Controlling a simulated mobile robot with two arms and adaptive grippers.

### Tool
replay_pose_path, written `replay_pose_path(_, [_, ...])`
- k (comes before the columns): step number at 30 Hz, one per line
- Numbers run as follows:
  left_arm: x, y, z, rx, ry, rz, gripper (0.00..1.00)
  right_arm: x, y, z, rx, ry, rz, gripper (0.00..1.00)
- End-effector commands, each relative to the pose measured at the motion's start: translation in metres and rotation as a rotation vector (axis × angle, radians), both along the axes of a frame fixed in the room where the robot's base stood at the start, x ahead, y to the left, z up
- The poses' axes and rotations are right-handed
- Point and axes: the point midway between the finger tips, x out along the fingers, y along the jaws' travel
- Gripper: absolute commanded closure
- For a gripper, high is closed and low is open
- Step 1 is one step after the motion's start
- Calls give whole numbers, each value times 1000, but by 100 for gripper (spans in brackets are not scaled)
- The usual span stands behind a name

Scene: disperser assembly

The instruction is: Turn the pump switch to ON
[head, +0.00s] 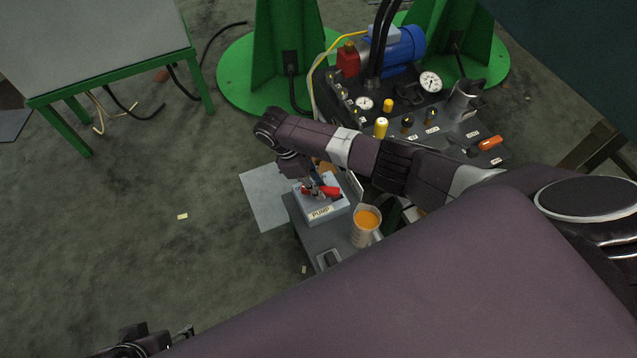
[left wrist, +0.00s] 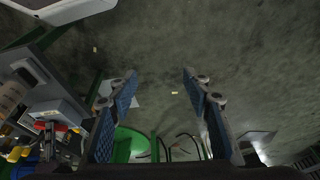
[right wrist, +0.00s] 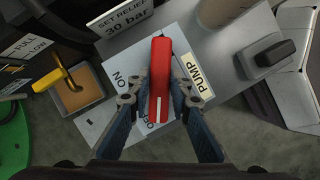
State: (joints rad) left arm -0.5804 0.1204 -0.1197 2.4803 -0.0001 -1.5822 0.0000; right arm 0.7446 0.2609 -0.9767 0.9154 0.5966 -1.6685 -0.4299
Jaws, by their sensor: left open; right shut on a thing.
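The pump switch is a red lever handle (right wrist: 160,62) on a pale panel marked ON, OFF and PUMP (right wrist: 196,84). In the right wrist view the handle lies nearly upright, and its end with the white line is beside the OFF mark. The ON mark is to its left. My right gripper (right wrist: 159,92) is shut on the red handle, a finger on each side. In the head view the handle (head: 328,192) sits on the pale pump box (head: 338,207), with my right gripper (head: 314,184) over it. My left gripper (left wrist: 160,75) is open and empty above the floor, away from the box.
A jug of orange liquid (head: 367,220) stands close beside the pump box. Behind are a dark panel with gauges (head: 431,82) and knobs, a blue motor (head: 405,45) and green stands (head: 280,50). A green-framed table (head: 110,45) is at upper left. Floor at left is mostly clear.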

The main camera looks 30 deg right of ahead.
Motion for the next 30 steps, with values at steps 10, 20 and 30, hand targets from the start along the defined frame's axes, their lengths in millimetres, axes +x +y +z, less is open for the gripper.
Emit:
replay_pose_path(10, [7, -2, -16, -1, 11, -1, 55, 1, 1, 0, 3, 5, -333, 100])
replay_pose_path(20, [10, -2, -25, 0, 13, -1, 55, 2, -1, 0, 4, 4, -642, 100])
replay_pose_path(30, [12, -2, -31, 0, 12, -2, 55, 3, -3, 0, 4, 2, -895, 100])
